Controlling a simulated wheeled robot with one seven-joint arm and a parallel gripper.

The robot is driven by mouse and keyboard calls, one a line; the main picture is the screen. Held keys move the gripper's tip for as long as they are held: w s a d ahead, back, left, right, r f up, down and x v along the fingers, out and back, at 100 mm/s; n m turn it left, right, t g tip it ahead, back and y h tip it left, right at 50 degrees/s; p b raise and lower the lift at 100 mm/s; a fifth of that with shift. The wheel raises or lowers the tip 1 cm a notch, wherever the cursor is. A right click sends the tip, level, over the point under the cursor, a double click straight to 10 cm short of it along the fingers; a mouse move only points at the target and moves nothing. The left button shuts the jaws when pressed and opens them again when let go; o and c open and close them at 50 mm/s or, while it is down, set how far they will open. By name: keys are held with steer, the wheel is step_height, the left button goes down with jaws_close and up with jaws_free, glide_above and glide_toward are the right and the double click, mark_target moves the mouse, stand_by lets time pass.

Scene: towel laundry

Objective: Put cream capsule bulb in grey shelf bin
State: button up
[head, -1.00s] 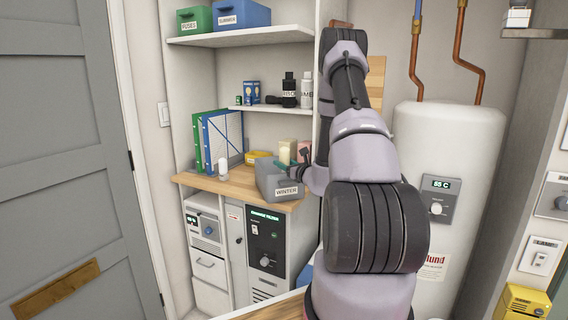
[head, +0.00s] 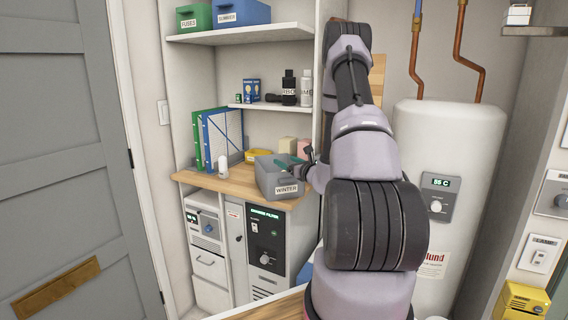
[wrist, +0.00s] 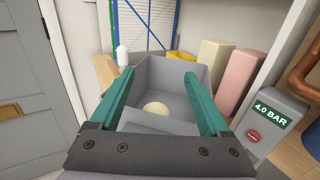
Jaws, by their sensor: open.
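The grey bin labelled WINTER (head: 268,181) stands on the wooden counter, with its open top facing up. In the wrist view the bin (wrist: 172,78) lies below and ahead of my gripper (wrist: 158,74). A rounded cream thing, seemingly the cream capsule bulb (wrist: 157,109), lies inside it; its lower part is hidden by the near wall. My gripper's teal fingers are apart, with nothing between them. In the head view my gripper (head: 304,165) is at the right side of the bin, near its rim. A white capsule-shaped thing (head: 222,166) stands on the counter left of the bin.
Cream (wrist: 209,62) and pink (wrist: 240,75) blocks and a grey 4.0 BAR box (wrist: 267,120) are close on the right. Shelves hang above.

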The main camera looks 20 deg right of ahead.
steer(key=s+d, duration=0.1)
steer(key=s, duration=0.8)
steer(key=s+a+r+n+g+y, duration=0.1)
steer(key=a+r+n+g+y, duration=0.2)
steer(key=a+r+n+y, duration=0.55)
steer(key=s+a+r+n+g, duration=0.4)
steer(key=s+a+n+g, duration=0.25)
steer(key=s+a, duration=0.2)
steer(key=s+a+r+n+g, duration=0.5)
steer(key=s+a+n, duration=0.2)
steer(key=a, duration=0.3)
steer(key=s+d+r+n+t+h, duration=0.4)
steer(key=s+d+r+n+h, duration=0.2)
steer(key=s+r+n+h, duration=0.1)
steer(key=shift+s+d+r+n+h, duration=0.25)
steer(key=shift+s+n+h, duration=0.35)
steer(key=shift+s+h, duration=0.45)
